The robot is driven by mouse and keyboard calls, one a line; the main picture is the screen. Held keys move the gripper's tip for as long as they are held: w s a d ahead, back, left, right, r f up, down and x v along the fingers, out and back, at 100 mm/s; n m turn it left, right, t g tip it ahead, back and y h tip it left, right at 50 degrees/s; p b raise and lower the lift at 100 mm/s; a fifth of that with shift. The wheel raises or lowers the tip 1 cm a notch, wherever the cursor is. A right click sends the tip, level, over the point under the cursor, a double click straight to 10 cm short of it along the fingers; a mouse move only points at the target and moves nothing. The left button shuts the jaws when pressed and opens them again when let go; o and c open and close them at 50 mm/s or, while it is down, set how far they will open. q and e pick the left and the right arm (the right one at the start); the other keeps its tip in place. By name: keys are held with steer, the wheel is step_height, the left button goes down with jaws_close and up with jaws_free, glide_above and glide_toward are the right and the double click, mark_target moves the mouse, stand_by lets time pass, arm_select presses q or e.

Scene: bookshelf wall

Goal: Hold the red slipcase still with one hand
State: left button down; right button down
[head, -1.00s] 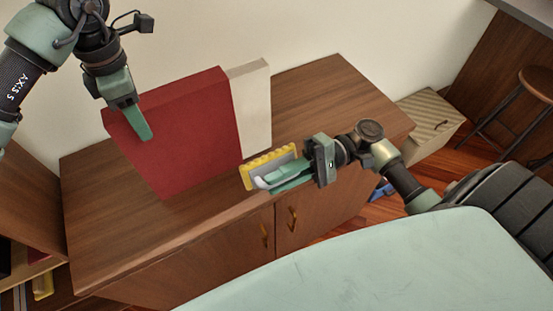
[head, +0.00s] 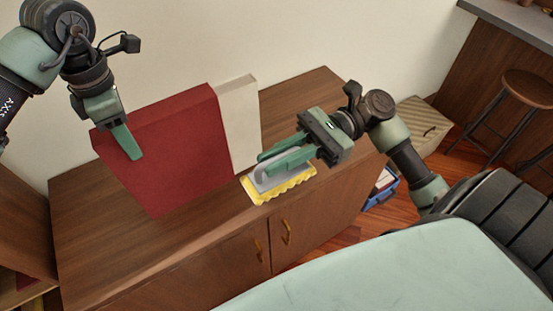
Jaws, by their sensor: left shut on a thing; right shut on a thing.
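The red slipcase (head: 172,150) stands upright on the wooden cabinet top. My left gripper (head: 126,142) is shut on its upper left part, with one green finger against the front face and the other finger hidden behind. My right gripper (head: 270,165) is shut on the grey handle of a yellow wavy-edged tool (head: 294,188), like a brush or duster. The tool is at the cabinet's front edge, right of the slipcase and apart from it. I cannot tell whether it touches the top.
A cream slab or box (head: 240,124) stands upright right against the slipcase. The cabinet top (head: 300,108) is clear at the back right and front left. A patterned box (head: 420,128), a blue bin (head: 383,188) and a stool (head: 528,95) are to the right.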

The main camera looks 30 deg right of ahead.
arm_select(q)
steer(key=shift+s+f, duration=0.1)
steer(key=shift+f, duration=0.15)
steer(key=c, duration=0.6)
jaws_free()
arm_select(e)
steer(key=shift+w+f, duration=0.1)
arm_select(q)
steer(key=shift+w+r, duration=0.1)
steer(key=shift+w, duration=0.1)
steer(key=shift+r, duration=0.1)
